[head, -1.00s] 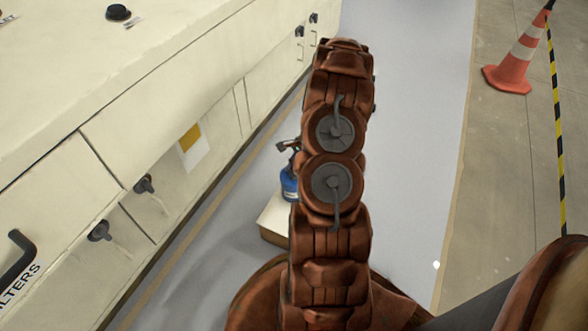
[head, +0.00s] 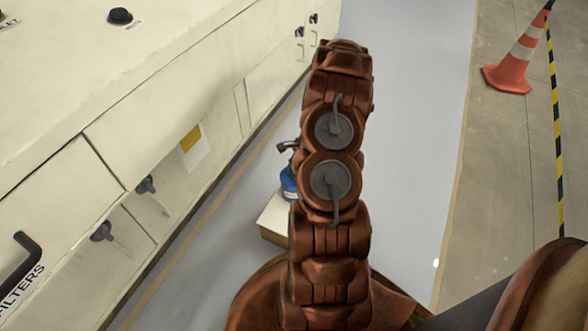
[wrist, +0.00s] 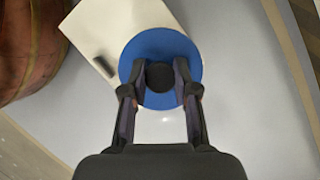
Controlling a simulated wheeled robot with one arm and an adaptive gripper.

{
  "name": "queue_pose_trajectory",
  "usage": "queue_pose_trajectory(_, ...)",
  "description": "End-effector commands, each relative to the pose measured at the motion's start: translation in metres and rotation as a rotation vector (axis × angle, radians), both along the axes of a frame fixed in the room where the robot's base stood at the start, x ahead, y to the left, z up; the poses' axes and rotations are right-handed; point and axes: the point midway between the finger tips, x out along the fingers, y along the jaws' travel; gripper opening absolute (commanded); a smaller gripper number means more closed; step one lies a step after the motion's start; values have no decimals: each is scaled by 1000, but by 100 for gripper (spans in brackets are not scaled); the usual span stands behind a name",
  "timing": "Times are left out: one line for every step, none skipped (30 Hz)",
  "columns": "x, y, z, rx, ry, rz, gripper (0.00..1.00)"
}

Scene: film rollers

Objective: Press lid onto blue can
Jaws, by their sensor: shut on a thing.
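In the head view my gripper (head: 286,147) is just above the can. I cannot tell whether the lid touches or sits level on the can.
The pale box (head: 272,219) stands on the grey floor. Its top also shows in the wrist view (wrist: 93,29) with a dark slot. A cream cabinet (head: 150,100) with knobs runs along the left. A traffic cone (head: 510,72) stands far right. The floor between is clear.

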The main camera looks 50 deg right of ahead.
Motion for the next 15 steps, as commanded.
queue_pose_trajectory(0, 0, 0, 0, 0, 0, 0)
queue_pose_trajectory(0, 0, 0, 0, 0, 0, 0)
queue_pose_trajectory(0, 0, 0, 0, 0, 0, 0)
queue_pose_trajectory(0, 0, 0, 0, 0, 0, 0)
queue_pose_trajectory(0, 0, 0, 0, 0, 0, 0)
queue_pose_trajectory(0, 0, 0, 0, 0, 0, 0)
queue_pose_trajectory(0, 0, 0, 0, 0, 0, 0)
queue_pose_trajectory(0, 0, 0, 0, 0, 0, 0)
queue_pose_trajectory(0, 0, 0, 0, 0, 0, 0)
queue_pose_trajectory(0, 0, 0, 0, 0, 0, 0)
queue_pose_trajectory(0, 0, 0, 0, 0, 0, 0)
queue_pose_trajectory(0, 0, 0, 0, 0, 0, 33)
queue_pose_trajectory(0, 0, 0, 0, 0, 0, 36)
queue_pose_trajectory(0, 0, 0, 0, 0, 0, 39)
queue_pose_trajectory(0, 0, 0, 0, 0, 0, 43)
